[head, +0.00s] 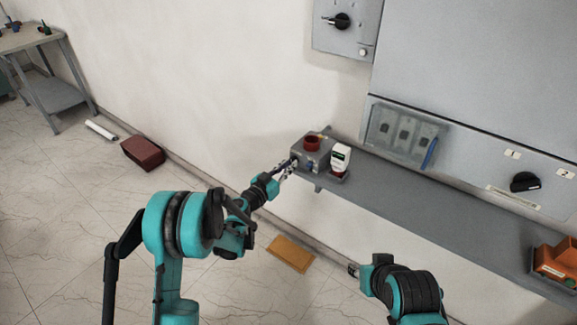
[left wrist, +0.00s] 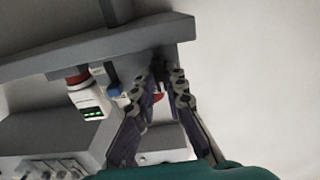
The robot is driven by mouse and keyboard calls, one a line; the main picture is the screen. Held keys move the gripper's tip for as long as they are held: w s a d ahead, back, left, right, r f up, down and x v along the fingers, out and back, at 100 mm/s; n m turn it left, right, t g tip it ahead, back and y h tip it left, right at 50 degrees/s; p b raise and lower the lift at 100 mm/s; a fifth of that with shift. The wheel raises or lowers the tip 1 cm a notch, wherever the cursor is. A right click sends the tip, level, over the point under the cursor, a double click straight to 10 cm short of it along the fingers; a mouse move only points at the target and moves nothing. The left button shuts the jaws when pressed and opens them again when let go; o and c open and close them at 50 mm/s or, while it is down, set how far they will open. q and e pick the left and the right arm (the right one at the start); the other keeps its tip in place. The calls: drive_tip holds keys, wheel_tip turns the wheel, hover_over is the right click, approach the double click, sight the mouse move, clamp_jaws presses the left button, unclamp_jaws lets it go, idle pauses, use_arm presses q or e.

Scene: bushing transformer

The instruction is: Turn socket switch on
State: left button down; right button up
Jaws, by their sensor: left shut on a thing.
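The grey socket box (head: 322,147) stands on the left end of the grey shelf and has a round red socket on top. My left gripper (head: 287,168) is at the box's left side, shut on a small dark switch. In the left wrist view, the fingers (left wrist: 163,82) close around this dark switch (left wrist: 158,70) on the box; the fingers partly hide it, so its exact position cannot be told. A blue part (left wrist: 113,90) sits beside it. My right gripper (head: 353,269) is low and away from the shelf, too small to read.
A white device with a green display (head: 340,157) stands right beside the box, and also shows in the left wrist view (left wrist: 88,99). The shelf (head: 415,193) runs right to an orange toy truck (head: 556,262). A grey cabinet (head: 480,60) rises behind. Floor below is mostly free.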

idle(0.4)
use_arm(q)
drive_tip(key=c, duration=1.8)
unclamp_jaws()
drive_tip(key=shift+c, duration=0.2)
drive_tip(key=v, duration=1.2)
